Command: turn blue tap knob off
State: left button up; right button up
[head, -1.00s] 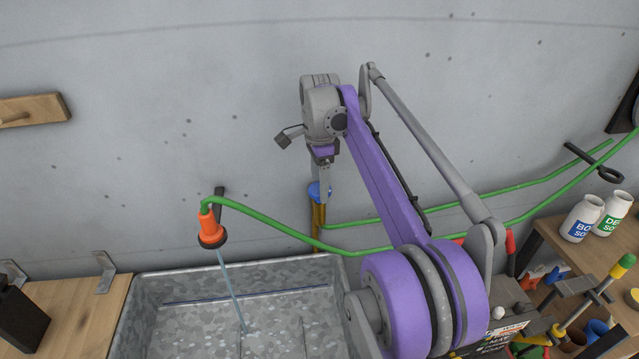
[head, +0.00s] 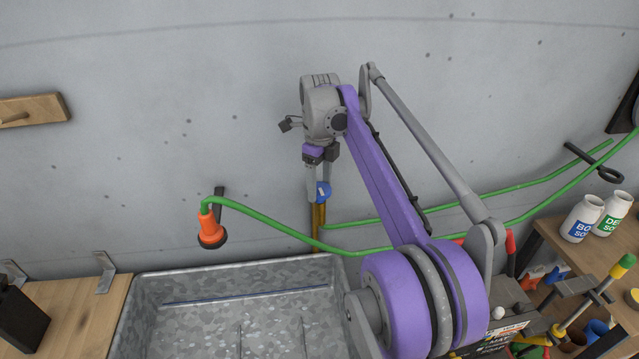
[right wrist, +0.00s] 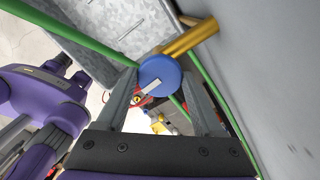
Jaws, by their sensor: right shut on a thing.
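The blue tap knob (head: 323,190) sits on top of a brass pipe (head: 319,224) against the grey wall. In the right wrist view the round blue knob (right wrist: 160,76) with a light bar across it lies between my fingers, with the brass pipe (right wrist: 190,40) behind it. My right gripper (head: 317,194) reaches down to the knob and is shut on it; it also shows in the right wrist view (right wrist: 162,88). The orange nozzle (head: 211,229) hangs on the green hose over the sink, with no water stream below it. My left gripper is not in the head view.
A galvanized sink (head: 240,270) stands below the nozzle. The green hose (head: 285,234) runs along the wall to the right, behind my right arm. White bottles (head: 582,218) and tools crowd the wooden bench at the right.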

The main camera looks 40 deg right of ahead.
aim_at(320, 188)
jog(key=shift+m, duration=0.6)
jog(key=o, duration=1.4)
notch_tip(320, 188, up, 11)
jog(key=shift+f, duration=0.1)
